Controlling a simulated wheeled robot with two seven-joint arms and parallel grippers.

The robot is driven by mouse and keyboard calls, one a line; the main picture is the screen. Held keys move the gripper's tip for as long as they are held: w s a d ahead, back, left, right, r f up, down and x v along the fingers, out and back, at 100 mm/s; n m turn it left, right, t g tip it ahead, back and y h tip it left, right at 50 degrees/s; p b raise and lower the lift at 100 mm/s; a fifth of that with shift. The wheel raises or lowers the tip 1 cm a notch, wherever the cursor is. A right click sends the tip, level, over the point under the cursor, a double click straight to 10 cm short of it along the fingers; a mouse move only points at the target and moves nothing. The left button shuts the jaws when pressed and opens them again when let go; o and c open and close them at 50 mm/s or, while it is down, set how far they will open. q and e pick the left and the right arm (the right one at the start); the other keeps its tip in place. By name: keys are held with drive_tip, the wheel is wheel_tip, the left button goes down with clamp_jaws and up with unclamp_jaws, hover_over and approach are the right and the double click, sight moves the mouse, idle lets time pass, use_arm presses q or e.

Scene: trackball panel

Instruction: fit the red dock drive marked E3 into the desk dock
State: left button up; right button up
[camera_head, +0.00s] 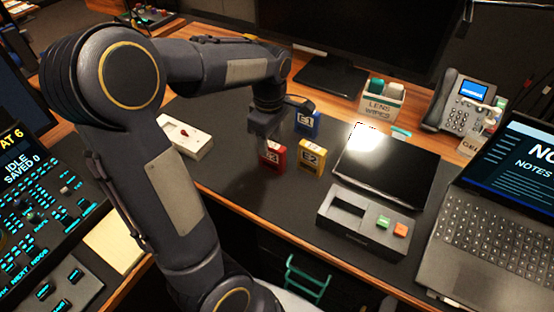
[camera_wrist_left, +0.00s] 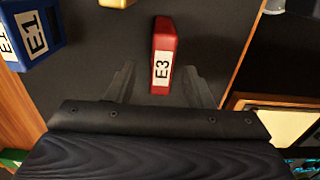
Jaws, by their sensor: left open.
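The red drive marked E3 (camera_head: 271,155) stands on the dark desk mat, partly hidden by my left gripper in the head view. My left gripper (camera_head: 267,138) is over it, reaching down. In the left wrist view the red drive (camera_wrist_left: 161,56) shows its E3 label between and just beyond the two open fingers (camera_wrist_left: 158,82), with a gap on each side. The desk dock (camera_head: 362,222) is a grey box with a dark slot, on the mat to the right. My right gripper is not in view.
Blue drive E1 (camera_head: 307,123) and yellow drive E2 (camera_head: 311,158) stand close beside the red one. A black tablet (camera_head: 385,165) lies behind the dock. A white box (camera_head: 185,138) lies left of the gripper. A laptop (camera_head: 490,210) is at the right.

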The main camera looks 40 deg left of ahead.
sight(273, 156)
use_arm(q)
drive_tip(key=f, duration=0.4)
drive_tip(key=f+b, duration=0.1)
drive_tip(key=f, duration=0.1)
drive_tip(key=shift+d, duration=0.3)
clamp_jaws()
